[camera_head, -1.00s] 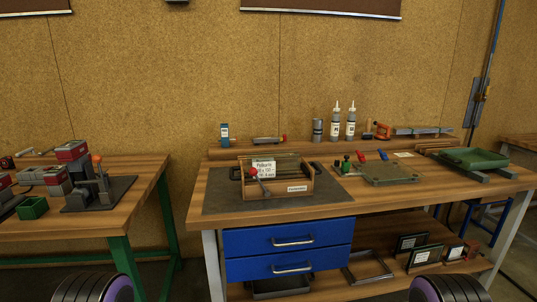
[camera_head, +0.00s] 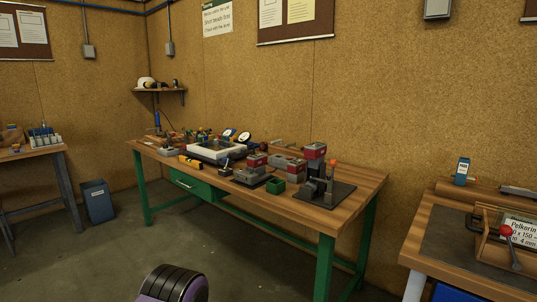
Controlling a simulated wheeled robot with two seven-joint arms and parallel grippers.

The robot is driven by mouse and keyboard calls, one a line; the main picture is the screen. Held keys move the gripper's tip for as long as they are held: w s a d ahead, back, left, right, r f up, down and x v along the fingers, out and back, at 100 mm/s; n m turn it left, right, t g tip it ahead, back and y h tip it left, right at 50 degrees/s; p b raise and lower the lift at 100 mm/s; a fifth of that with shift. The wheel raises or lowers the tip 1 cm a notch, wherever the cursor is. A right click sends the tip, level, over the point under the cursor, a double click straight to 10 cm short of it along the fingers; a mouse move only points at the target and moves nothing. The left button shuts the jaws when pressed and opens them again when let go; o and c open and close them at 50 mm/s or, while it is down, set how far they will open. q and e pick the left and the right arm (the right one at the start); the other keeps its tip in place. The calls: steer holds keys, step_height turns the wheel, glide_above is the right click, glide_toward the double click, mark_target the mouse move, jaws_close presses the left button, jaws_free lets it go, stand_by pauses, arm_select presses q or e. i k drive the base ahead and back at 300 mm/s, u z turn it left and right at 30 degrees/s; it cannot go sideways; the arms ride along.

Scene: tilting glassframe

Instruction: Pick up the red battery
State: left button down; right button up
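No thing is clear enough to be named surely as the red battery. Several grey blocks with red tops are on the green-legged bench (camera_head: 355,185). One red-topped block (camera_head: 315,151) sits highest, at the dark stand (camera_head: 325,190) near the bench's right end. Another red-topped block (camera_head: 256,160) is further left, and more grey and red blocks (camera_head: 296,165) lie between them. Neither gripper shows. Only a dark ribbed part with purple, which seems to be my arm, shows at the bottom edge.
A small green bin (camera_head: 275,186) and a yellow tool (camera_head: 190,162) are near the bench's front edge. A second bench (camera_head: 425,225) with a wooden box fixture stands at right. A blue-grey bin (camera_head: 97,200) stands at left. The floor before the bench is open.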

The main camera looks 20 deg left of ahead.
mark_target(314, 150)
steer(key=u, duration=1.95)
steer(key=i, duration=2.4)
steer(key=z, duration=2.85)
